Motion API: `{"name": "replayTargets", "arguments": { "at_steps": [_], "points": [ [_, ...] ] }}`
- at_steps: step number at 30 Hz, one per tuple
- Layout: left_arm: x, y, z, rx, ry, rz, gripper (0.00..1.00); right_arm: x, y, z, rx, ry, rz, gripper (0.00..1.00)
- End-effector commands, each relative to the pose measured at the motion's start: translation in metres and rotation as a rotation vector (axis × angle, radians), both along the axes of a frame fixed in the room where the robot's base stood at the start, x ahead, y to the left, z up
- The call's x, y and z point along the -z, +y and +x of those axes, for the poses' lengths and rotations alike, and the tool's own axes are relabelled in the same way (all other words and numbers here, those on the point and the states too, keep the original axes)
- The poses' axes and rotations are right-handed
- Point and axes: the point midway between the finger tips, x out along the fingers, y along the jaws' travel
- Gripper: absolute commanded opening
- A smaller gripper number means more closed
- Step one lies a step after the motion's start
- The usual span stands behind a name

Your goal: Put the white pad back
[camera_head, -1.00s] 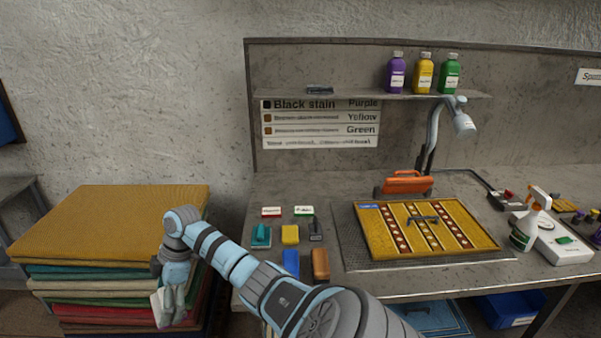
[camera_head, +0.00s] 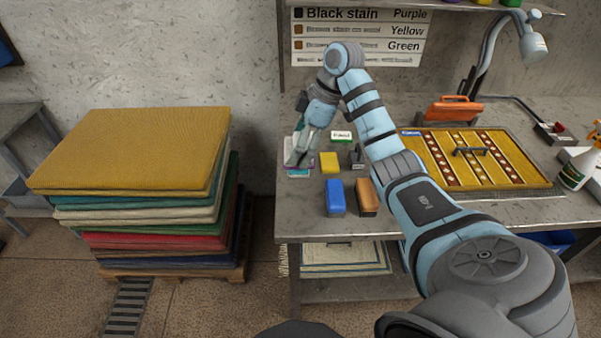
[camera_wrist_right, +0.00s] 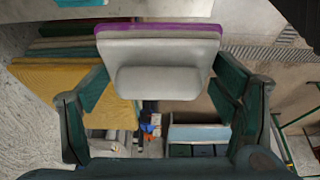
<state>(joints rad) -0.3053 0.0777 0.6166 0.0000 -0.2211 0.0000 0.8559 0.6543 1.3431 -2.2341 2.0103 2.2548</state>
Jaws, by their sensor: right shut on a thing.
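The white pad (camera_wrist_right: 158,52) has a white grip block and a purple edge. My right gripper (camera_wrist_right: 160,84) is shut on it, with a dark green finger on each side. In the head view my right gripper (camera_head: 302,150) points down over the left end of the workbench. A teal piece partly shows just under the gripper. I cannot tell whether the pad touches the bench or that piece. My left gripper is not in view.
On the bench near the gripper are a yellow block (camera_head: 329,162), a blue block (camera_head: 335,197), a brown block (camera_head: 367,196) and a dark tool (camera_head: 357,158). A rug stack (camera_head: 130,150) stands left.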

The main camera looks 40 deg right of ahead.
Motion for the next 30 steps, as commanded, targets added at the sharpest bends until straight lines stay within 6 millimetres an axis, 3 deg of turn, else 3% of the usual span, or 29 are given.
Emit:
{"name": "replayTargets", "arguments": {
  "at_steps": [1, 8, 20, 29, 30],
  "points": [
    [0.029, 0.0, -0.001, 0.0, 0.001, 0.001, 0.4, 0.03, -0.001, -0.001, 0.001, 0.002, 0.0, 0.56],
    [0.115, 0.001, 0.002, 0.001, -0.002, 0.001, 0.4, 0.117, 0.0, 0.0, 0.0, 0.001, 0.001, 0.56],
    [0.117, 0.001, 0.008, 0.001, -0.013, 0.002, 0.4, 0.183, 0.001, 0.001, -0.002, 0.003, 0.001, 0.56],
    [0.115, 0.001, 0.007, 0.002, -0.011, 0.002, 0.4, 0.187, 0.001, 0.002, -0.003, 0.002, 0.001, 0.56],
    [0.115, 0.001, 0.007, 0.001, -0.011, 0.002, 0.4, 0.187, 0.001, 0.002, -0.003, 0.002, 0.001, 0.82]
  ]
}}
